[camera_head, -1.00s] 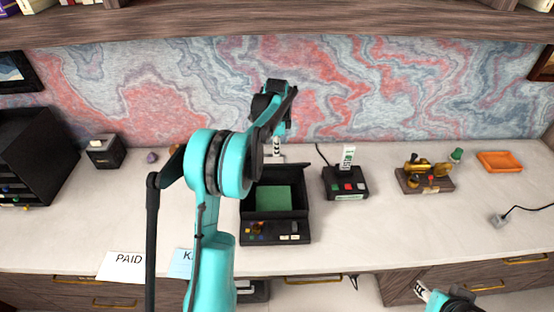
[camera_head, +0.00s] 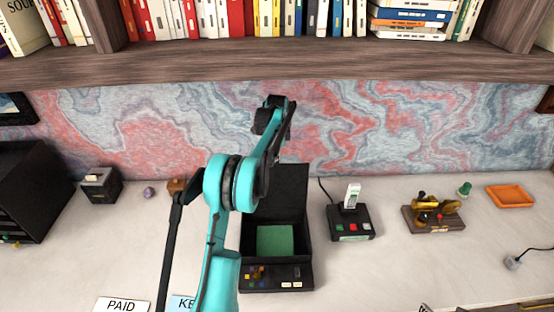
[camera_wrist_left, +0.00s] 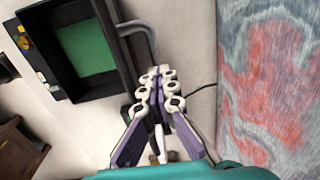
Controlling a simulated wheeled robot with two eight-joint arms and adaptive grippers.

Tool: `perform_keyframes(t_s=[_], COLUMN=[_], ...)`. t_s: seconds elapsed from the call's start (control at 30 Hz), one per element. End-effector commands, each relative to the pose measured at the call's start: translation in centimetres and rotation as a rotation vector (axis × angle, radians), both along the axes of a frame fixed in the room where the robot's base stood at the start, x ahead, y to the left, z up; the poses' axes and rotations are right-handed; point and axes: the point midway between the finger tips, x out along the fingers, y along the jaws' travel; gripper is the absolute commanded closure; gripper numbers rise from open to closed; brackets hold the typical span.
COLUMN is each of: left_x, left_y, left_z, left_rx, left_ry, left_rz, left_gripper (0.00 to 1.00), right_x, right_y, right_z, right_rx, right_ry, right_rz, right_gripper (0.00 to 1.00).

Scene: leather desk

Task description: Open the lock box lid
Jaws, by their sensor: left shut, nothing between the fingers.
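The black lock box (camera_head: 245,268) sits on the desk at centre, its green inside (camera_head: 275,240) uncovered. Its dark lid (camera_head: 290,190) stands upright at the back. In the left wrist view the open box (camera_wrist_left: 85,95) is at the upper left, with a grey curved piece (camera_wrist_left: 142,27) beside its edge. My left gripper (camera_wrist_left: 160,75) is shut and empty, beside the box. In the head view its fingers are hidden behind my teal arm. A tip of my right gripper (camera_head: 425,308) shows at the bottom edge, too little to tell its state.
A black button device (camera_head: 350,222) and a brass instrument (camera_head: 434,215) stand right of the box. An orange tray (camera_head: 510,196) is at the far right. PAID paper (camera_head: 121,305) lies front left. A bookshelf edge (camera_head: 350,62) overhangs. Bare desk lies between the box and the front-right edge.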

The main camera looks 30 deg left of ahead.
Motion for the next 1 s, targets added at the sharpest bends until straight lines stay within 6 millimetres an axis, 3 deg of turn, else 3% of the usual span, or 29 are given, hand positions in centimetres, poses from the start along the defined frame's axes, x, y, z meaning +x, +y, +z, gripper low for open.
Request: perform_keyframes(t_s=[0.03, 0.6, 0.63, 0.73, 0.77, 1.0], left_x=[-0.22, -0.04, -0.04, -0.05, -0.05, -0.07], left_y=[-0.31, -0.26, -0.27, -0.28, -0.28, -0.26], left_z=[-1.83, -2.11, -2.11, -2.11, -2.11, -1.97], left_rx=[-0.011, -0.013, -0.013, -0.013, -0.013, -0.012], left_ry=[0.017, 0.015, 0.015, 0.015, 0.015, 0.015], left_rz=[0.0, 0.0, 0.0, 0.0, 0.0, -0.001], left_gripper=[1.0, 1.0, 0.99, 0.72, 0.69, 0.69], right_x=[-0.01, -0.01, -0.01, -0.01, -0.01, -0.01], right_y=[0.0, 0.0, 0.0, 0.0, 0.0, 0.0], right_z=[-0.44, -0.46, -0.46, -0.46, -0.46, -0.45], right_rx=[0.0, 0.0, 0.0, 0.0, 0.0, 0.0], right_ry=[0.0, 0.0, 0.0, 0.0, 0.0, 0.0], right_rz=[0.0, 0.0, 0.0, 0.0, 0.0, 0.0], right_gripper=[0.6, 0.6, 0.6, 0.6, 0.6, 0.6])
